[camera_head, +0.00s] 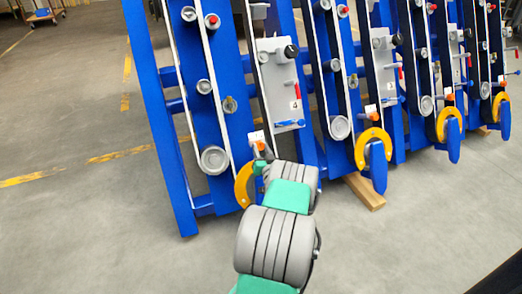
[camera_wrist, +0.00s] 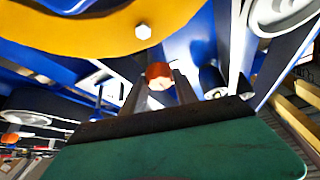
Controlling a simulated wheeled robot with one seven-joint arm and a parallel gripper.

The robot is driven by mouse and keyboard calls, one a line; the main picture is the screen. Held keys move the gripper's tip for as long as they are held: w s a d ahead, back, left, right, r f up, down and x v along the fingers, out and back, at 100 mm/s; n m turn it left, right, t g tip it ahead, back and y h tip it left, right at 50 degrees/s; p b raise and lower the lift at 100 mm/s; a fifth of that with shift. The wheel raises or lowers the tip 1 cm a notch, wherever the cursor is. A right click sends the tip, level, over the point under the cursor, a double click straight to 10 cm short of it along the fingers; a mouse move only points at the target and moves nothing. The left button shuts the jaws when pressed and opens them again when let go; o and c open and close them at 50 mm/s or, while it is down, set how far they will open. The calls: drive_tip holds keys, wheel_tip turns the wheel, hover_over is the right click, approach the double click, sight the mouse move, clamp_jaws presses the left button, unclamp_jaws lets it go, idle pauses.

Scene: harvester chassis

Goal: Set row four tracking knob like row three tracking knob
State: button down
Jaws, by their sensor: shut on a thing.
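The row four tracking knob is the orange knob (camera_head: 260,145) low on the leftmost row, by a small white label plate and above a yellow-orange ring. My gripper (camera_head: 265,155) is at this knob, and my wrist partly covers the area. In the wrist view the orange-red knob (camera_wrist: 158,74) sits between the fingertips of my gripper (camera_wrist: 160,85), which is shut on it. The row three tracking knob is likely the orange knob (camera_head: 372,112) on the row to the right, free of my arm. The pointing direction of either knob is too small to tell.
A grey plate marked 4 (camera_head: 283,90) with a black knob and red and blue levers stands just above and right of my gripper. Blue frame posts (camera_head: 160,120) and yellow rings (camera_head: 372,143) crowd the area. A wooden block (camera_head: 364,191) lies below.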

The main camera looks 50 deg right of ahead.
drive_tip(key=shift+r+m+h+p, duration=0.1)
drive_tip(key=shift+m+h+p, duration=0.25)
drive_tip(key=shift+p, duration=0.2)
drive_tip(key=m+p, duration=0.1)
drive_tip(key=m+g+p, duration=0.1)
drive_tip(key=p, duration=0.1)
drive_tip(key=shift+w+a+r+g+h, duration=0.15)
drive_tip(key=shift+r+g+h, duration=0.1)
drive_tip(key=shift+r+g, duration=0.05)
drive_tip(key=m+g+p, duration=0.1)
drive_tip(key=m+p, duration=0.2)
drive_tip(key=p, duration=0.1)
drive_tip(key=shift+w+a+m+h, duration=0.1)
drive_tip(key=shift+m+h, duration=0.15)
drive_tip(key=shift+h, duration=0.05)
drive_tip(key=m+g, duration=0.1)
drive_tip(key=m+g+p, duration=0.1)
drive_tip(key=shift+f+m, duration=0.2)
drive_tip(key=shift+m, duration=0.1)
drive_tip(key=shift+m+g, duration=0.5)
drive_tip(key=shift+m, duration=0.5)
drive_tip(key=shift+w, duration=0.1)
drive_tip(key=c, duration=1.2)
unclamp_jaws()
drive_tip(key=shift+o, duration=1.3)
drive_tip(key=p+v, duration=0.1)
drive_tip(key=v, duration=0.6)
drive_tip(key=shift+a+p, duration=0.3)
drive_tip(key=shift+a, duration=0.05)
